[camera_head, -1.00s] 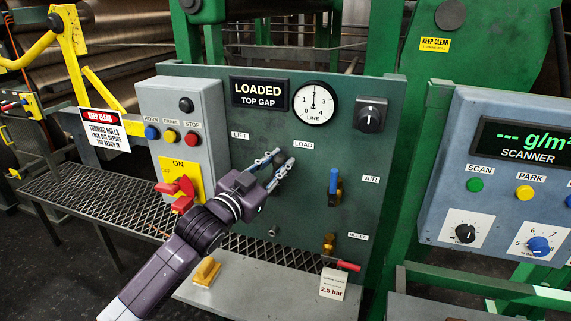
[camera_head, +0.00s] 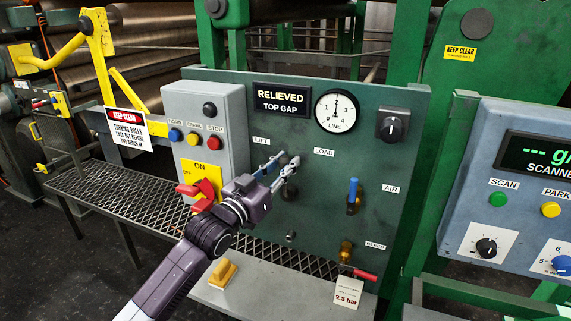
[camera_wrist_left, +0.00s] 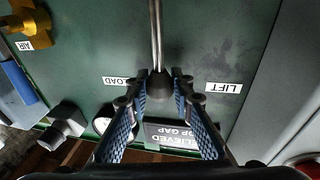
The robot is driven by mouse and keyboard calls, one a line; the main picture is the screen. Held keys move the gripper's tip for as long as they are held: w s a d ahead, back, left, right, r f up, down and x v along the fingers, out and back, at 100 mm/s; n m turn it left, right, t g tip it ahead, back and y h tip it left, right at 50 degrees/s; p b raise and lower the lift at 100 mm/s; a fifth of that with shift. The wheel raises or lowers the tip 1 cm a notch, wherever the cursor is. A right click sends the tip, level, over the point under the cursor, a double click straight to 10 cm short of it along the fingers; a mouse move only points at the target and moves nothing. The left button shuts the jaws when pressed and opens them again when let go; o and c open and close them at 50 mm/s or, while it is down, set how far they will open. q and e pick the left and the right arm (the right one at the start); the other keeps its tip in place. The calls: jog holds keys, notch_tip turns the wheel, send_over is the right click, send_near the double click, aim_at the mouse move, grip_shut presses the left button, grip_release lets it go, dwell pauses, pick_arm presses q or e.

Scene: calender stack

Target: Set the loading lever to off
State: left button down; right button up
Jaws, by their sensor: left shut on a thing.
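The loading lever (camera_wrist_left: 155,35) is a metal rod in the left wrist view, its dark end between my left gripper's (camera_wrist_left: 160,84) blue-padded fingers. The gripper is shut on it. In the head view my left gripper (camera_head: 283,167) is at the green panel (camera_head: 320,215), between and below the LIFT (camera_head: 261,140) and LOAD (camera_head: 324,152) labels; it mostly hides the lever there. The panel's display (camera_head: 281,99) reads RELIEVED, TOP GAP. My right gripper is not in view.
A grey box with buttons and a red switch (camera_head: 198,192) stands left of my gripper. Right of it are a blue-handled AIR valve (camera_head: 353,190) and a brass bleed valve (camera_head: 346,251). A line gauge (camera_head: 336,110) and black knob (camera_head: 393,126) sit above.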

pick_arm(q)
jog(key=c, duration=1.7)
grip_release()
jog(key=shift+o, duration=0.2)
jog(key=v, duration=1.2)
